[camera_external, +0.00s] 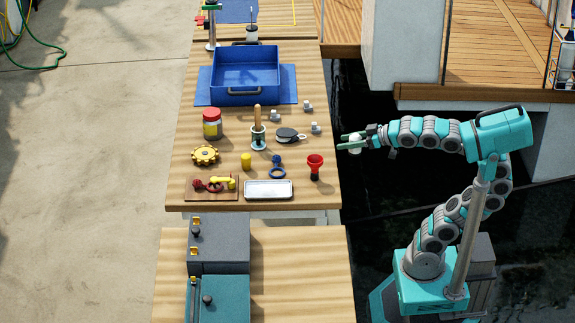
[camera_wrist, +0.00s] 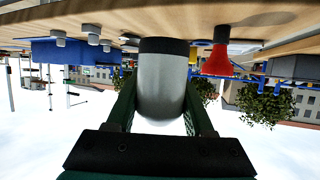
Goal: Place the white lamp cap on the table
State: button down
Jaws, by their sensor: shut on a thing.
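My gripper (camera_external: 350,143) is shut on a white, rounded piece, the white lamp cap (camera_external: 356,147), just off the right edge of the wooden table (camera_external: 215,172) in the external view. In the wrist view the lamp cap (camera_wrist: 163,88) sits between the two green fingers of my gripper (camera_wrist: 160,105). It looks like a pale cylinder with a dark band at its upper end there. The wrist view seems upside down, with the table (camera_wrist: 250,12) along the top. The cap appears apart from the table.
A red funnel-like piece (camera_external: 315,166) stands near the right table edge. A metal tray (camera_external: 268,190), a blue bin (camera_external: 245,70), a red-lidded jar (camera_external: 212,124), a black disc (camera_external: 288,134) and small grey fittings (camera_external: 316,128) lie nearby. Bare wood shows between them.

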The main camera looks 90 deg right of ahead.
notch_tip(320, 180, up, 5)
jog(key=w+a+n+y, duration=0.3)
jog(key=a+n+y, duration=0.1)
jog(key=a, duration=0.3)
jog(key=w+a+n+y, duration=0.3)
jog(key=a+y, duration=0.1)
jog(key=a, duration=0.4)
jog(key=a+n+g+y, duration=0.6)
jog(key=a+n+y, duration=0.25)
jog(key=a, duration=1.15)
jog(key=shift+h, duration=0.35)
jog(key=shift+w+f, duration=0.15)
jog(key=shift+f, duration=1.2)
jog(key=shift+w+f, duration=0.15)
jog(key=shift+f, duration=1.15)
jog(key=w+a, duration=0.2)
jog(key=w, duration=0.2)
jog(key=w+a+f, duration=0.1)
jog(key=w+a, duration=0.2)
jog(key=w, duration=0.2)
jog(key=w+a, duration=0.3)
jog(key=w, duration=0.1)
jog(key=shift+w+a+f, duration=0.1)
jog(key=shift+w+f, duration=0.1)
jog(key=shift+w, duration=0.1)
jog(key=shift+f, duration=1.75)
jog(key=shift+b, duration=0.3)
